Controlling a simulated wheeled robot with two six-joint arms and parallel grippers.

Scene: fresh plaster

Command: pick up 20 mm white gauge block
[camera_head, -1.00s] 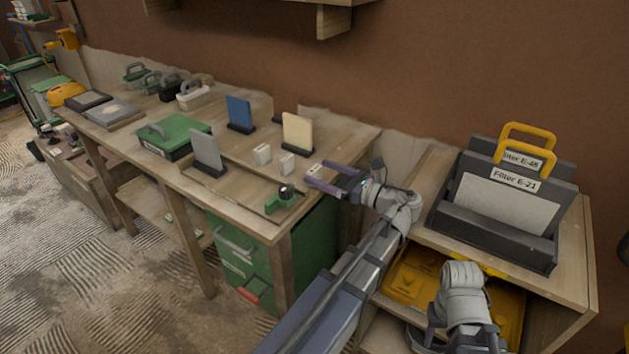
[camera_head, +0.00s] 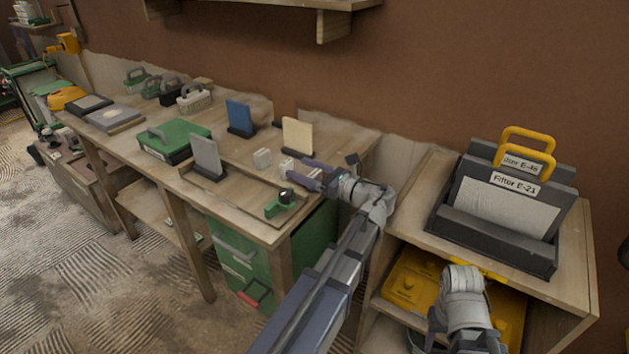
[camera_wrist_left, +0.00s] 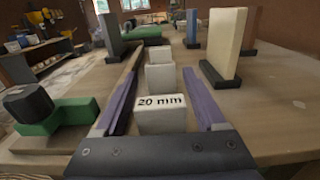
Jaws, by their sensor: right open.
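The 20 mm white gauge block (camera_wrist_left: 162,116) stands on the bench, its labelled top facing me in the left wrist view. It is nearest the palm, between the purple fingers of my left gripper (camera_head: 292,172), with a gap at each side. The gripper is open, low over the bench. Two more white blocks stand in line beyond it, a middle one (camera_wrist_left: 160,78) and a far one (camera_wrist_left: 159,55). In the head view the fingers largely hide the 20 mm block. My right gripper (camera_head: 455,347) is at the bottom edge, mostly cut off, open.
A green-based device with a dark knob (camera_head: 283,201) stands beside the left gripper. A cream plate (camera_head: 297,137), a grey plate (camera_head: 206,155) and a blue plate (camera_head: 239,115) stand upright on the bench. A filter rack (camera_head: 490,234) stands at right.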

